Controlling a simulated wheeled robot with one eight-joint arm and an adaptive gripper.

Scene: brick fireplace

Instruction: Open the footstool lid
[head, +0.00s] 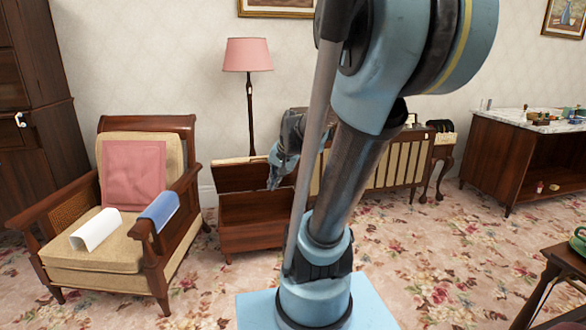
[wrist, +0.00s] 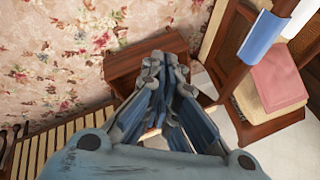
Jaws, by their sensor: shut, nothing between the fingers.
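The footstool (head: 250,236) is a dark wooden box on the carpet, right of the armchair. Its lid (head: 238,178) stands raised at the back of the box, with a thin pale edge along its top. My gripper (head: 273,184) is shut and empty, at the right part of the lid and above the box. I cannot tell whether it touches the lid. In the wrist view my gripper (wrist: 165,72) has its fingers together over the footstool's brown wood (wrist: 140,58) and hides much of it.
A wooden armchair (head: 92,250) with a pink cushion, a white cloth and a blue cloth stands close to the left. A pink floor lamp (head: 248,55) is behind. A long slatted cabinet (head: 400,165) stands behind to the right. Flowered carpet (head: 440,250) is clear at right.

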